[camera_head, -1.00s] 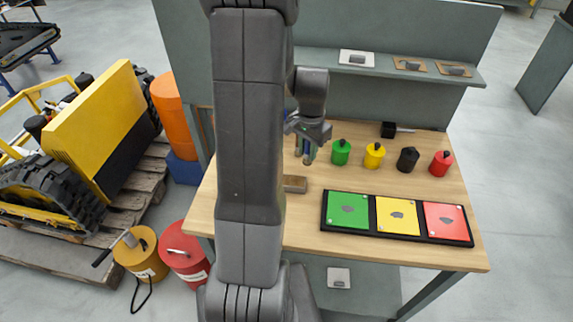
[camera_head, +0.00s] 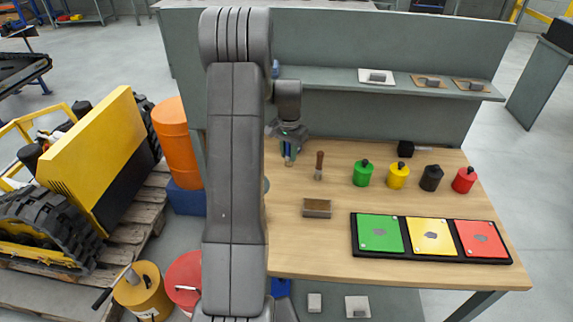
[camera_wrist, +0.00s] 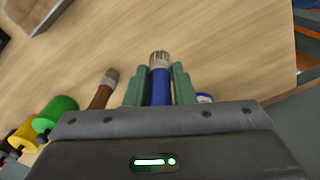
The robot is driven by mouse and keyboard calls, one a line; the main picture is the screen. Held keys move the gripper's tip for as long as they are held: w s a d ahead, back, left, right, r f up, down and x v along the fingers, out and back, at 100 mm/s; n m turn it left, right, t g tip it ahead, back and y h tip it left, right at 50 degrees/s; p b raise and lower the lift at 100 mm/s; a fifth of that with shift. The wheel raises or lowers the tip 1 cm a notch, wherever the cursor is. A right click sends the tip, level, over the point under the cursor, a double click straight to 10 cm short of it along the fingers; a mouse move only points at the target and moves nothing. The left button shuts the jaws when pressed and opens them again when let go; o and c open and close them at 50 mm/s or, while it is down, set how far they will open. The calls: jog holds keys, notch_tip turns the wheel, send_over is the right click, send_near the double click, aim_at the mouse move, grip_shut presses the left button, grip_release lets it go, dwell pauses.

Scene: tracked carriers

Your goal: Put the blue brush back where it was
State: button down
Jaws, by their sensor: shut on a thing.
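My gripper (camera_head: 288,138) is shut on the blue brush (camera_head: 288,155) over the back left of the wooden table. In the wrist view the green fingers of my gripper (camera_wrist: 158,75) press on both sides of the blue handle (camera_wrist: 160,90), with the pale bristle end pointing away. I cannot tell whether the brush touches the tabletop.
A small open brown box (camera_head: 317,213) lies in front of the brushes. Green (camera_head: 362,175), yellow (camera_head: 397,177), black (camera_head: 431,179) and red (camera_head: 464,181) pots stand to the right. A black tray (camera_head: 432,256) holds coloured plates. A grey panel with a shelf (camera_head: 330,77) rises behind.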

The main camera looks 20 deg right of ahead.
aim_at(288, 158)
jog(key=shift+f+p, duration=0.3)
jog(key=shift+f, duration=2)
jog(key=shift+f, duration=0.2)
jog(key=c, duration=1.2)
grip_release()
jog(key=shift+c, duration=0.2)
jog(key=shift+r, duration=0.1)
notch_tip(288, 158, up, 12)
jog(key=shift+r+b, duration=0.15)
jog(key=shift+b, duration=0.75)
